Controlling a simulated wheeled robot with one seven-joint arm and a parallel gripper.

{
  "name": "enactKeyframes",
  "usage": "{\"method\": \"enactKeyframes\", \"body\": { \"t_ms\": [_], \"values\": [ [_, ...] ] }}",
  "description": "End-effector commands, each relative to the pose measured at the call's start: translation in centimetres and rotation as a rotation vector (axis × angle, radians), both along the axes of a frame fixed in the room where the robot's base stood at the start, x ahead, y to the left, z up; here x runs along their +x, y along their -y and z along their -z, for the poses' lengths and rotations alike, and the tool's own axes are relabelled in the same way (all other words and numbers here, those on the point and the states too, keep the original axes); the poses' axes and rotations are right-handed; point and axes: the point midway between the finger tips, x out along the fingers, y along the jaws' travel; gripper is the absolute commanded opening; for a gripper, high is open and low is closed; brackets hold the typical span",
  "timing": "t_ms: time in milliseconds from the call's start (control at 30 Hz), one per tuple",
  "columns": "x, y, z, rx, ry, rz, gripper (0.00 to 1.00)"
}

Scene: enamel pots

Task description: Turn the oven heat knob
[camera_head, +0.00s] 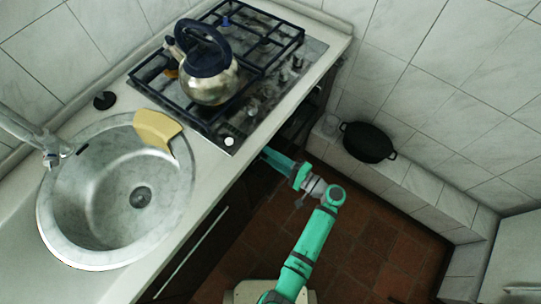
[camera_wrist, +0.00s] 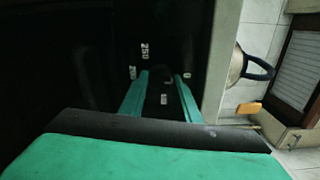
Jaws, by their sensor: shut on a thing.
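The oven heat knob (camera_wrist: 161,75) is a dark round shape on the black oven panel (camera_wrist: 192,40), seen in the wrist view. It is hard to make out against the dark. Small white markings, one reading 250, stand around it. My gripper (camera_wrist: 163,82) has one green finger on each side of the knob and is shut on it. How far the knob is turned cannot be told. In the head view my gripper (camera_head: 268,156) reaches under the counter's front edge, its tips and the knob hidden there.
Above the oven is a gas hob (camera_head: 150,75) with a metal kettle (camera_head: 208,85). The counter edge (camera_head: 222,172) runs close above my gripper. A sink (camera_head: 60,225) with a yellow board (camera_head: 152,127) is at left. A black pot (camera_head: 367,142) stands on the tiled ledge at right.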

Motion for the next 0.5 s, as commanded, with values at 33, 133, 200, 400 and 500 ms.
{"method": "enactKeyframes", "body": {
  "t_ms": [33, 133, 200, 400, 500],
  "values": [
    [-0.02, -0.11, 0.06, -0.007, 0.009, -0.002, 0.07],
    [-0.02, -0.13, 0.06, -0.02, 0.024, -0.002, 0.07],
    [-0.01, -0.08, 0.06, -0.024, 0.031, -0.002, 0.07],
    [-0.01, -0.13, 0.07, -0.029, 0.037, -0.002, 0.07],
    [-0.03, -0.12, 0.07, -0.029, 0.037, -0.002, 0.07]
  ]
}}
